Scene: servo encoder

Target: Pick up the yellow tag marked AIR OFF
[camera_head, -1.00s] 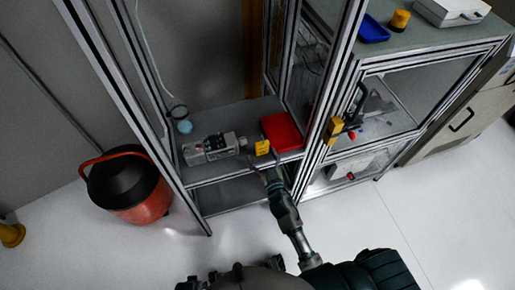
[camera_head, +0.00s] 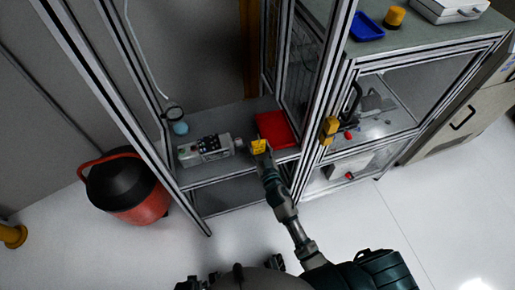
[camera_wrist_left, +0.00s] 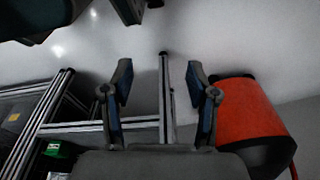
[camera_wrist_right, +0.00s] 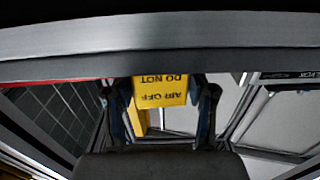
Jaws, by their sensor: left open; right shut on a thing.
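The yellow tag (camera_head: 258,146) is at the front of the shelf, in front of the red bin. In the right wrist view the yellow tag (camera_wrist_right: 160,90) shows upside-down black letters reading AIR OFF and DO NOT. My right gripper (camera_head: 262,157) is shut on the tag, with one finger on each side of it; the fingers also show in the right wrist view (camera_wrist_right: 160,100). My left gripper (camera_wrist_left: 160,85) is open and empty in the left wrist view, with floor and frame bars beyond it.
The shelf (camera_head: 225,168) sits in an aluminium frame, whose posts stand close around it. A grey device (camera_head: 205,149) and the red bin (camera_head: 277,130) are beside the tag. A red and black bucket (camera_head: 128,188) stands on the floor at left. Floor in front is clear.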

